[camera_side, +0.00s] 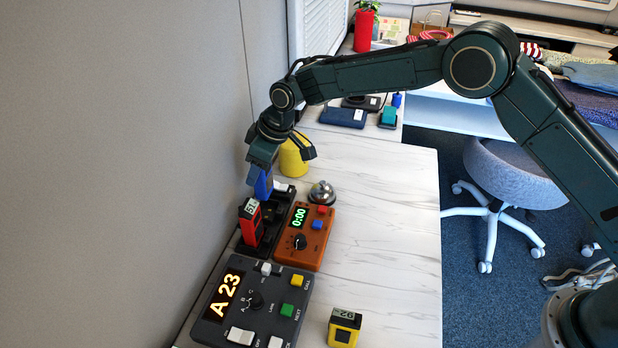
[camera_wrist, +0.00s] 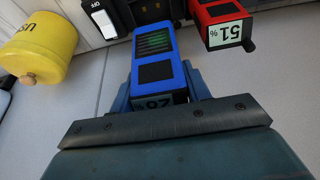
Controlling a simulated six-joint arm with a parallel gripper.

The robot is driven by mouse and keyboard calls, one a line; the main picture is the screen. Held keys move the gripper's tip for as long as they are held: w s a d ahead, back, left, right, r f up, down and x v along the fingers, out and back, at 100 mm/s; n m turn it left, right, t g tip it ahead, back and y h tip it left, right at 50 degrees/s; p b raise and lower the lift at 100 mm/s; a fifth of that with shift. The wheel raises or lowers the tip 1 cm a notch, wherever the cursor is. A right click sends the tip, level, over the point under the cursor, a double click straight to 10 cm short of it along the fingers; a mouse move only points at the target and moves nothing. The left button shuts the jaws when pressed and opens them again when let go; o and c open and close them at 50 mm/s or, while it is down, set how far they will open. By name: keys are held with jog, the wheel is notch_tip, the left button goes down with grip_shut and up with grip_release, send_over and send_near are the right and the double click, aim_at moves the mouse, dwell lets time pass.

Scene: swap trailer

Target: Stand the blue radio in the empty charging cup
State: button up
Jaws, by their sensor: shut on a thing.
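The blue radio (camera_side: 263,184) is held in my gripper (camera_side: 263,168) over the far part of the black charging rack (camera_side: 284,208). In the wrist view the blue radio (camera_wrist: 155,72) lies between the fingers, its display end nearest the palm. It looks upright in the side view. Its lower end is close to the rack; whether it touches a cup I cannot tell. The cup under it is mostly hidden. A red radio (camera_side: 250,224) stands in the near part of the rack, and the red radio (camera_wrist: 221,22) reads 51% in the wrist view.
An orange timer box (camera_side: 303,248) sits right of the rack, with a bell (camera_side: 322,193) behind it. A yellow tin (camera_side: 293,158) stands just behind the gripper. A dark control box (camera_side: 255,305) and yellow radio (camera_side: 344,327) are in front. The wall is close left; the right side of the table is clear.

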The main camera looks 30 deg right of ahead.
aim_at(263, 189)
jog(key=shift+f, duration=0.15)
jog(key=shift+f, duration=2.7)
jog(key=shift+f, duration=0.6)
jog(key=o, duration=0.8)
jog(key=shift+o, duration=0.2)
jog(key=shift+f, duration=0.1)
jog(key=shift+d, duration=0.1)
jog(key=shift+v, duration=5.55)
